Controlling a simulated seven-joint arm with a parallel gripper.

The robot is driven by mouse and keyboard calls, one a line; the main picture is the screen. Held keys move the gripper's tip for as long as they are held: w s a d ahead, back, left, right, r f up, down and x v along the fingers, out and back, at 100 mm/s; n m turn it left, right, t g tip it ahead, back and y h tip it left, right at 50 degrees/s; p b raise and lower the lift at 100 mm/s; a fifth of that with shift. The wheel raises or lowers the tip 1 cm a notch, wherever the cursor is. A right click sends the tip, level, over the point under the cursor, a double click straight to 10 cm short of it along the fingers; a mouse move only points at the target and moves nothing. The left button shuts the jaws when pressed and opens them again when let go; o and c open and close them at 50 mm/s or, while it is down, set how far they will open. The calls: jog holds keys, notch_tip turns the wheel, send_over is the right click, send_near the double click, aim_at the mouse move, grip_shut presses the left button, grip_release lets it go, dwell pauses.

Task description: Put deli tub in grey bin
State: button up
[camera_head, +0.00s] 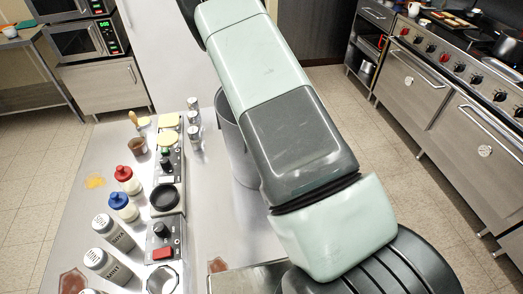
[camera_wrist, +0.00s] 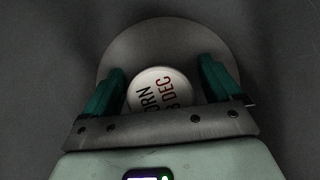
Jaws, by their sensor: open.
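In the wrist view, my gripper (camera_wrist: 162,66) is open, with one teal finger on each side of a round white tub lid. The deli tub (camera_wrist: 160,80) shows its lid with partly cut-off dark and red lettering, "ORN" and "DEC". Its lower edge is hidden by the gripper's front plate. Behind it is a round grey surface with dark grey around it, which looks like the inside of a bin. I cannot tell whether the tub rests on that surface. In the head view, a tall grey bin (camera_head: 241,160) stands partly behind my arm; gripper and tub are hidden there.
On the steel counter (camera_head: 85,215) at left stand a red-capped bottle (camera_head: 127,180), a blue-capped bottle (camera_head: 123,207), shakers (camera_head: 113,232) and a small black pan (camera_head: 165,197). A stove (camera_head: 450,85) is at right. Open floor lies between.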

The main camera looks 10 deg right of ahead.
jog(key=s+r+m, duration=0.4)
jog(key=r+m, duration=0.2)
jog(key=r, duration=0.5)
jog(key=s+d+r+m+t, duration=0.1)
jog(key=s+r+m, duration=0.4)
jog(key=r, duration=0.7)
jog(key=s+r+m, duration=0.3)
jog(key=r+m, duration=0.4)
jog(key=r, duration=0.4)
jog(key=s+a+r+m, duration=0.1)
jog(key=s+r+m, duration=0.3)
jog(key=s+m, duration=0.3)
jog(key=s+a+r+m, duration=0.2)
jog(key=s+r+m, duration=0.3)
jog(key=s+m, duration=0.3)
jog(key=s, duration=0.2)
jog(key=shift+s+y, duration=0.35)
jog(key=shift+y, duration=0.05)
jog(key=shift+r, duration=0.15)
